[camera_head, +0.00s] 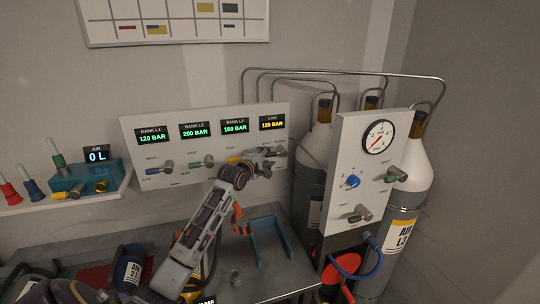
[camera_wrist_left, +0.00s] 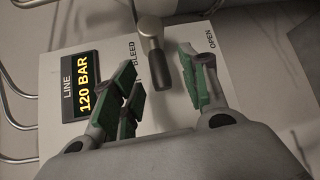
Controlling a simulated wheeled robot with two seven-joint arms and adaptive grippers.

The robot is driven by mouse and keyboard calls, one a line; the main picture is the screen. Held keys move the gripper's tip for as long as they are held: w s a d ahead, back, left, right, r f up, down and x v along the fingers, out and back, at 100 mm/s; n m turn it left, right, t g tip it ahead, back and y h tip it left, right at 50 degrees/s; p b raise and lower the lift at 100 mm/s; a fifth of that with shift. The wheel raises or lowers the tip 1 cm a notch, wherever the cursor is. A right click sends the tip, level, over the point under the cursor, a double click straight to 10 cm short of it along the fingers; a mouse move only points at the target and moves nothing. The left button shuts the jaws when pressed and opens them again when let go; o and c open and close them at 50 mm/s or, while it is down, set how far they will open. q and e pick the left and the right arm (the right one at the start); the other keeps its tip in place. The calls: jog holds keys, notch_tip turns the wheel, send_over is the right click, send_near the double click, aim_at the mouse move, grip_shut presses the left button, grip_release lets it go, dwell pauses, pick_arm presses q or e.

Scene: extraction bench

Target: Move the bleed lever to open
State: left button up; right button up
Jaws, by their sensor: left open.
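The bleed lever (camera_wrist_left: 154,58) has a metal hub and a dark handle. In the left wrist view it stands on the white panel (camera_wrist_left: 82,42), between the BLEED label on the left and the OPEN label on the right. My left gripper (camera_wrist_left: 163,80) is open, with its green-padded fingers on either side of the dark handle. I see gaps between the handle and the pads. In the head view my left gripper (camera_head: 266,158) is at the panel's right end, below the LINE display (camera_head: 272,123) reading 120 BAR, and largely hides the lever. My right gripper is not in view.
Other levers (camera_head: 167,167) sit along the panel to the left. A gauge panel (camera_head: 346,160) with a blue knob (camera_head: 352,181) and gas cylinders (camera_head: 405,205) stand close on the right. A teal holder (camera_head: 268,243) lies on the bench below my arm.

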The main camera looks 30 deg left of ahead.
pick_arm(q)
jog(key=shift+w+f, duration=0.2)
jog(key=shift+w, duration=1.15)
jog(key=shift+a, duration=0.1)
grip_shut()
